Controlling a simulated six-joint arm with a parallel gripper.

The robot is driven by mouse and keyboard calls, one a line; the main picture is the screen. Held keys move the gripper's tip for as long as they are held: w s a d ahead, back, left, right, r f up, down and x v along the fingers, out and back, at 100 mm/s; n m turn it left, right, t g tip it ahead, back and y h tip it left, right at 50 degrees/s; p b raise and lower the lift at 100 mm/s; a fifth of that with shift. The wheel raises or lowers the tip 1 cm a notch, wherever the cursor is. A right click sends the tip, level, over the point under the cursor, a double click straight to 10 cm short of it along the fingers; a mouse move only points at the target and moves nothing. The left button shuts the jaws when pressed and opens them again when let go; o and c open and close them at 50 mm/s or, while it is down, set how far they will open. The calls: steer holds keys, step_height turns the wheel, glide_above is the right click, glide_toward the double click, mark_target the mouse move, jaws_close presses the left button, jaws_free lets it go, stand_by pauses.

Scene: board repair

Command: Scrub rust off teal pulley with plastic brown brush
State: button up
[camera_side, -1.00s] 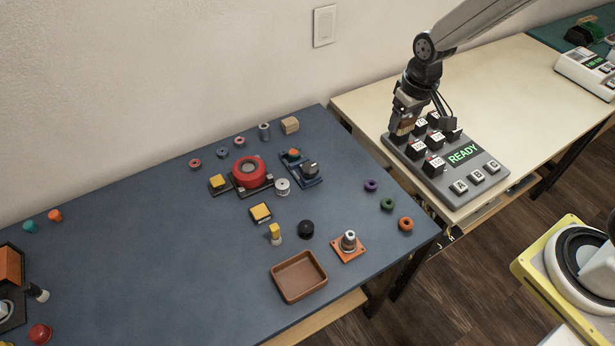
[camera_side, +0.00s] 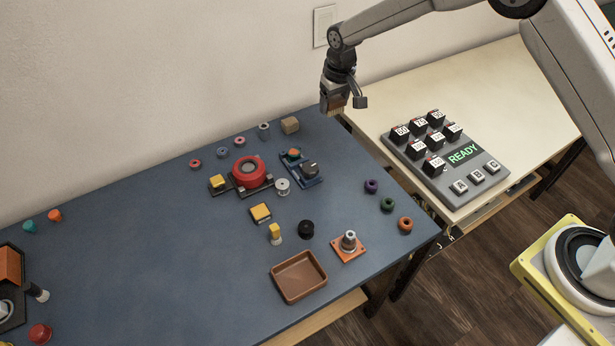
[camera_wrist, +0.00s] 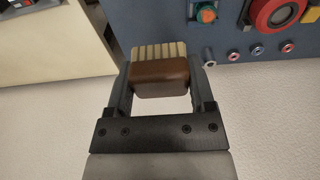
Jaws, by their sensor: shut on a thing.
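My gripper (camera_side: 338,92) is shut on a brown brush (camera_wrist: 160,80), held between both fingers in the wrist view (camera_wrist: 160,92). Its tan bristles point away from the gripper. In the side view the brush (camera_side: 333,103) hangs bristles down above the back right corner of the blue table, apart from everything. A small teal piece (camera_side: 29,227) lies at the far left of that table; its shape is too small to call it a pulley for sure. A green ring-shaped piece (camera_side: 387,204) lies near the right edge. I cannot make out rust on either.
A READY panel (camera_side: 450,160) stands on the cream table. The blue table's left middle is clear.

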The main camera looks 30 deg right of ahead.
steer(key=w+a+f, duration=0.6)
steer(key=w+a, duration=0.1)
steer(key=a, duration=0.1)
steer(key=shift+w+a+f, duration=0.15)
steer(key=shift+a+f, duration=0.05)
steer(key=shift+a, duration=0.05)
steer(key=shift+f, duration=0.15)
stand_by(0.3)
steer(key=shift+f, duration=2.8)
steer(key=shift+s, duration=0.25)
steer(key=shift+s+f, duration=0.2)
steer(key=shift+s, duration=1.6)
steer(key=shift+f, duration=0.15)
